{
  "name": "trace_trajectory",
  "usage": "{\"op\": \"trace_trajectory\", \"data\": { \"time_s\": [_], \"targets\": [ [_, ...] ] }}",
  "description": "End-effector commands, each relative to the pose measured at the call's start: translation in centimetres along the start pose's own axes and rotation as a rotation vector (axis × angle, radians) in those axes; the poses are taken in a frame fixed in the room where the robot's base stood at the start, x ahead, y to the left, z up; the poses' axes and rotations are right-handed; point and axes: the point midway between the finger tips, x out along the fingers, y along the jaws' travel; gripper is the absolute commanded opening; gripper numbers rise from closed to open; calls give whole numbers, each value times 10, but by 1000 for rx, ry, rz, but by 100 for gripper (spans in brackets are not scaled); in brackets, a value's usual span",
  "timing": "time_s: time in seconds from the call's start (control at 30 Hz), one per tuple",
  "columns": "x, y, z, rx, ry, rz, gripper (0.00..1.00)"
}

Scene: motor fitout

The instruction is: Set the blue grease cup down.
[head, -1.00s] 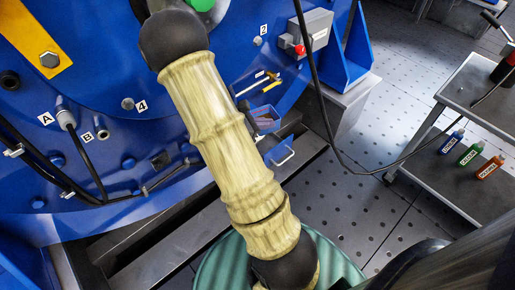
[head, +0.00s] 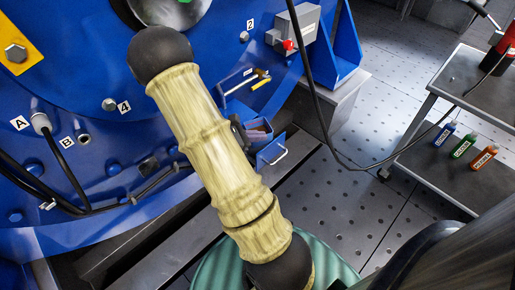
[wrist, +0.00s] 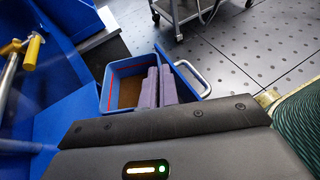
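A grey cart (head: 440,175) with small blue, green and orange bottles stands at right. A black cable (head: 318,100) hangs near the cup. A green ribbed drum (head: 215,265) stands below my arm. Perforated floor between is clear.

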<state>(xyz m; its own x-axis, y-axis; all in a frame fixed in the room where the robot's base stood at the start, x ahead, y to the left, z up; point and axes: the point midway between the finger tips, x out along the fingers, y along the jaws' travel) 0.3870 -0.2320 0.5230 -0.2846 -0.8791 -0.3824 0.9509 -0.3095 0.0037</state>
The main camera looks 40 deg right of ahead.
Motion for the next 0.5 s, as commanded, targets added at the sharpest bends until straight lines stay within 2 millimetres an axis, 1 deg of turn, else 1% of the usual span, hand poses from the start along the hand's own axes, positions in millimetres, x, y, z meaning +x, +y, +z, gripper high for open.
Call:
{"op": "trace_trajectory", "data": {
  "time_s": [0.17,0.23,0.4,0.5],
  "targets": [
    [0,0,0,0,0,0,0],
    [2,0,-4,0,0,0,0],
    [13,0,-31,-3,-1,-1,0],
    [18,0,-44,-2,0,-1,0]
  ]
}}
